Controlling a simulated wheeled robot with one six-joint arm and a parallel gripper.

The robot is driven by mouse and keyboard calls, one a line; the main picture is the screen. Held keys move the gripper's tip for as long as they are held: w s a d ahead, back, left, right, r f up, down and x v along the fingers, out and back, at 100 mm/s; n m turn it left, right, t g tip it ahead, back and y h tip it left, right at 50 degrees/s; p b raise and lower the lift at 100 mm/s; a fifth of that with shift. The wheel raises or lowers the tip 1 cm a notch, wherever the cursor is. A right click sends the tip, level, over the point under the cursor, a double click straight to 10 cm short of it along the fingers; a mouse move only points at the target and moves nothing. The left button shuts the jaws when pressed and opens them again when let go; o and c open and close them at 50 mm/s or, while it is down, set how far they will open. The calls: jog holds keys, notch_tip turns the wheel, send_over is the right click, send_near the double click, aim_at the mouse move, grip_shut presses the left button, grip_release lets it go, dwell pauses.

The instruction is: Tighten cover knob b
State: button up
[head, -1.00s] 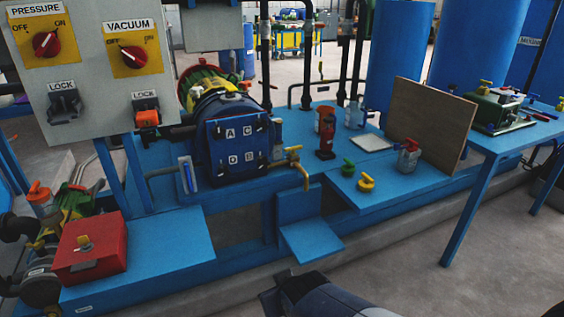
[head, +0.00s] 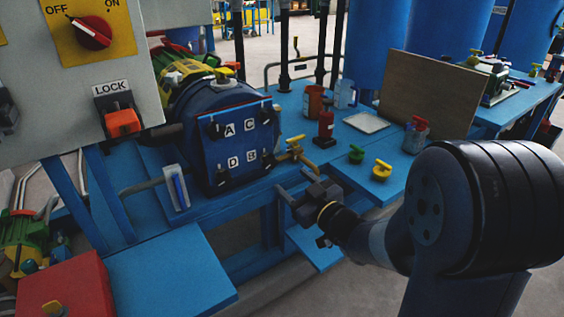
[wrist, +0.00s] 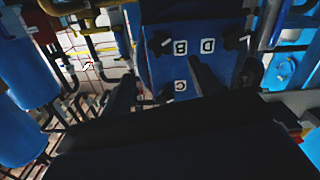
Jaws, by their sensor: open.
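The blue autoclave cover (head: 240,143) is closed on the round vessel. It carries the letters A, C, D and B with a black knob by each. Cover knob b (head: 267,160) is the lower right one, beside the letter B; in the wrist view, which is turned, it is a dark knob (wrist: 157,42) left of the letter B. My gripper (head: 293,192) is open and empty, in front of and to the lower right of the cover, apart from knob b. In the wrist view its dark fingers (wrist: 163,80) stand apart, pointing towards the cover.
A brass valve pipe (head: 290,150) juts out just right of the cover. The grey control panel (head: 180,60) overhangs on the left.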

aim_at(270, 162)
jog(key=b+x, duration=0.1)
jog(key=x, duration=0.9)
jog(key=shift+a+b, duration=0.1)
jog(key=shift+b, duration=0.3)
jog(key=c, duration=1)
